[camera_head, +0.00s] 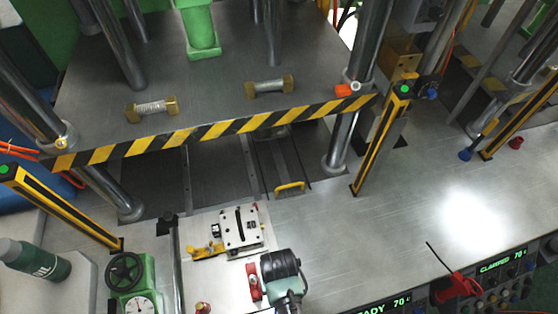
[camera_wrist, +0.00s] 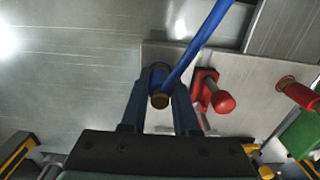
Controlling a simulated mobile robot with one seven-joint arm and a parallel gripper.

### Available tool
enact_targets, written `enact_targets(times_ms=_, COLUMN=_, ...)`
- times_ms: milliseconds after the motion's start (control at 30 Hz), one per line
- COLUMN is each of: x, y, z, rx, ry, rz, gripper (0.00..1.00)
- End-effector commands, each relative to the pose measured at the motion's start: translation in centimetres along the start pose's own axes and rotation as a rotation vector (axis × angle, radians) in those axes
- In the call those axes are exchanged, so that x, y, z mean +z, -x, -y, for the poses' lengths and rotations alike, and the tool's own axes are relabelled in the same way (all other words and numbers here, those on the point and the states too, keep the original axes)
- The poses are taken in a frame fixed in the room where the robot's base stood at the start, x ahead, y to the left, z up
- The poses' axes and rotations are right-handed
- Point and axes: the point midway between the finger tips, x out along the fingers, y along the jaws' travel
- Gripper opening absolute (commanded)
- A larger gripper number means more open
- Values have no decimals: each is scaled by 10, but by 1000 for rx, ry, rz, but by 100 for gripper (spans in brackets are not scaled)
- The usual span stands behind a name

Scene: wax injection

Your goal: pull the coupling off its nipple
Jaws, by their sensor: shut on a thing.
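My gripper (camera_wrist: 160,113) is shut on a blue coupling (camera_wrist: 158,77) in the wrist view, with one dark finger on each side. A round brass end (camera_wrist: 160,99) of the coupling faces the camera. A blue hose (camera_wrist: 205,40) runs from it to the upper right. Whether the coupling still sits on a nipple cannot be told, as the fingers and hose cover that area. In the head view my gripper (camera_head: 282,268) is over the front plate, and its fingertips and the coupling are hidden.
Right of the fingers, close by, is a red bracket with a round red knob (camera_wrist: 224,102). A red fitting with a brass collar (camera_wrist: 287,84) is farther right.

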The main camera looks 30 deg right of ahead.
Motion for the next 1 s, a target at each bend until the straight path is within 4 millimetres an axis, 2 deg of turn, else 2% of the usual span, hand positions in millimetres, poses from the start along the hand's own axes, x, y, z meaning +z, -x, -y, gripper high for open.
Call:
enact_targets(times_ms=267, x=0, y=3, z=0, rx=0, ry=0, rz=-1, gripper=0)
enact_targets(times_ms=1000, x=0, y=33, z=0, rx=0, ry=0, rz=-1, gripper=0)
